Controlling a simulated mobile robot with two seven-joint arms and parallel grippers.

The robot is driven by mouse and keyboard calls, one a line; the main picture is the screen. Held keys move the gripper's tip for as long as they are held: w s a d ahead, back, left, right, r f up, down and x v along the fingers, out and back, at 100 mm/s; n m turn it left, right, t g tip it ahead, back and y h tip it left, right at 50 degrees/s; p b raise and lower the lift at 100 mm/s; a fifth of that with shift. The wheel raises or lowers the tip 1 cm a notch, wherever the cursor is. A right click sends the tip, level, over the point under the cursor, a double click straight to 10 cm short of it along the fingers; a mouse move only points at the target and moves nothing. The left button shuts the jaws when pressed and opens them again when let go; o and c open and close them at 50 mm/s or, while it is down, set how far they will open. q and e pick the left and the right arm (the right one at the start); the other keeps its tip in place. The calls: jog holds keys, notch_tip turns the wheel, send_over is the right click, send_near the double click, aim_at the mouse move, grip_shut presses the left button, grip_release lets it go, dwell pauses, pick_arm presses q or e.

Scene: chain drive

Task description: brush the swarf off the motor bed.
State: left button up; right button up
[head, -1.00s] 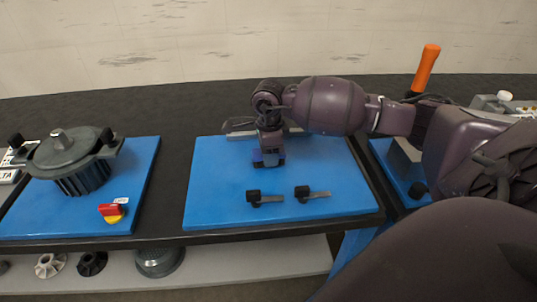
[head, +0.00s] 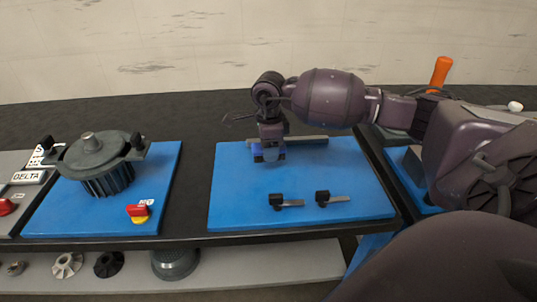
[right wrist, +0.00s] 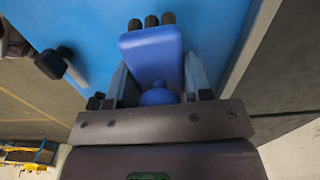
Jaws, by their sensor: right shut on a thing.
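The middle blue plate (head: 300,210), which looks like the motor bed, lies flat on the dark bench. My right gripper (head: 270,153) is over its back left part, pointing down. It is shut on a blue brush (right wrist: 150,55), whose dark bristle tufts (right wrist: 152,20) show at its far end in the right wrist view. In the head view only a bit of the brush's blue shows, and I cannot tell whether the bristles touch the plate. I cannot make out any swarf. My left gripper is out of view.
Two black-knobbed clamps (head: 285,201) (head: 330,199) lie on the plate's front half, and a grey bar (head: 310,141) at its back. A finned motor-like pot (head: 103,162) and red-yellow switch (head: 138,212) stand on the left blue plate. An orange handle (head: 440,72) stands right.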

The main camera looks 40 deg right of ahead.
notch_tip(320, 180, up, 4)
jog(key=shift+f+p, duration=0.25)
jog(key=shift+p, duration=0.3)
jog(key=shift+r, duration=0.25)
jog(key=shift+w+a, duration=0.1)
jog(key=shift+w, duration=0.05)
